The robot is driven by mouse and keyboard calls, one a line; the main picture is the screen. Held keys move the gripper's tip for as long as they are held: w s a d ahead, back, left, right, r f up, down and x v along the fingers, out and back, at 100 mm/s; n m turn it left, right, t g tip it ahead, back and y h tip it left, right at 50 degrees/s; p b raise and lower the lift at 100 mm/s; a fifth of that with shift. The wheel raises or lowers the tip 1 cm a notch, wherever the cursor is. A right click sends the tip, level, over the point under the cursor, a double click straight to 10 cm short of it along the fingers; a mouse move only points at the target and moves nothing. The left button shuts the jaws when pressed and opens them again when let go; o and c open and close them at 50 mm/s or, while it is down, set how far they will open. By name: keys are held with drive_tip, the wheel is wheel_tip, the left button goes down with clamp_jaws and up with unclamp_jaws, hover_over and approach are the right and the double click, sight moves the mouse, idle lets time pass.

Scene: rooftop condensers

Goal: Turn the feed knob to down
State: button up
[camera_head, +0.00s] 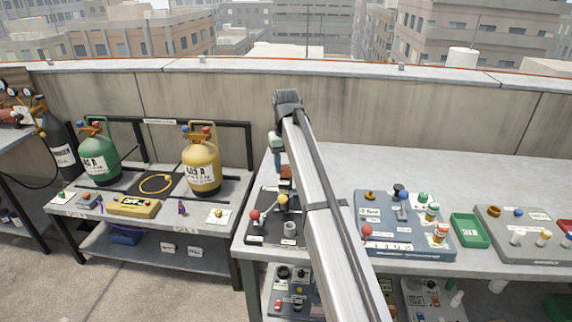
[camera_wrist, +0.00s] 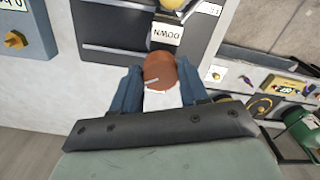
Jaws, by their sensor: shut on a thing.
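An orange-brown round knob (camera_wrist: 159,68) with a short white line on its face sits between my fingers in the wrist view. My gripper (camera_wrist: 160,76) is shut on it, one blue finger on each side. A white label reading DOWN (camera_wrist: 166,34) shows upside down beyond the knob. Another white label (camera_wrist: 160,100) lies on the near side, partly hidden. In the head view my gripper (camera_head: 281,160) points down at the back of a dark panel (camera_head: 262,234), with the red-brown knob (camera_head: 286,171) at its tip. I cannot read the knob's setting for certain.
The dark panel also bears a red ball (camera_head: 255,215), a yellow ball (camera_head: 282,199) and a grey knob (camera_head: 290,229). My arm hides the bench beside it. A blue-grey box (camera_head: 400,247) and a green tray (camera_head: 470,230) stand to the right. The back of the bench is clear.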

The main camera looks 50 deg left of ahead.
sight(286, 167)
idle(0.4)
drive_tip(key=o, duration=1.1)
drive_tip(key=shift+c, duration=0.2)
drive_tip(key=shift+r, duration=0.1)
wheel_tip(286, 167, up, 14)
drive_tip(key=shift+f, duration=0.2)
